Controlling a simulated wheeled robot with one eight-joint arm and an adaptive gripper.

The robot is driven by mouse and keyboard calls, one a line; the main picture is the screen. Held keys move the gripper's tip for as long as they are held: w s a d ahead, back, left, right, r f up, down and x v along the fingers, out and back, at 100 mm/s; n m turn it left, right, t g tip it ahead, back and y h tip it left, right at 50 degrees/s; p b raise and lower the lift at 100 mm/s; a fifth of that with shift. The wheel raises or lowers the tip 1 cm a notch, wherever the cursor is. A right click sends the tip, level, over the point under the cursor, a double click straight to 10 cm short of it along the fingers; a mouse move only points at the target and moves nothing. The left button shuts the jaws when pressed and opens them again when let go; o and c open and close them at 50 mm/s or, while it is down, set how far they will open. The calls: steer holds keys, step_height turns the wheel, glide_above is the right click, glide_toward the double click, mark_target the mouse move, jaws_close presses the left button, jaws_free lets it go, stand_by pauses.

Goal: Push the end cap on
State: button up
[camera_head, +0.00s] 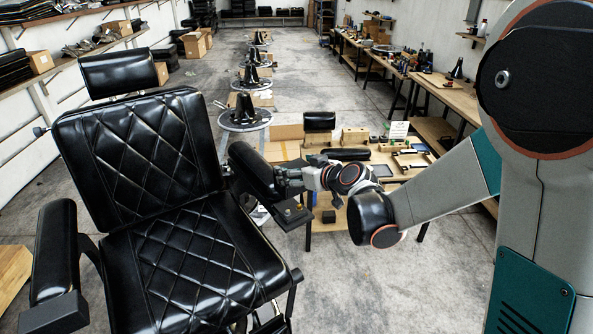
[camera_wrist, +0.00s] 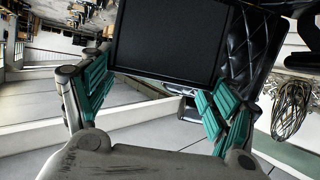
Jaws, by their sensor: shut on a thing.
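The end cap (camera_wrist: 165,38) shows in the wrist view as a flat black rectangle with a thin rim, between the fingertips of my gripper (camera_wrist: 165,85). The teal-padded fingers are shut on its two sides. In the head view my gripper (camera_head: 284,182) is at the front of the chair's right-hand armrest (camera_head: 254,170), and the cap is hard to tell from the dark parts there. The black barber chair (camera_head: 150,160) faces forward. I cannot tell whether the cap touches the armrest or how well it lines up.
A dark block (camera_head: 290,216) is just below my gripper. A low workbench (camera_head: 395,180) with boxes and parts stands behind my arm. The other armrest (camera_head: 54,245) is at the far left. Open concrete floor (camera_head: 370,285) lies in front on the right.

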steer(key=shift+f+b, duration=2.5)
steer(key=shift+f, duration=0.4)
steer(key=shift+f+b, duration=2.55)
steer(key=shift+b, duration=0.4)
steer(key=o, duration=1.2)
steer(key=shift+s, duration=0.1)
steer(key=v, duration=1.2)
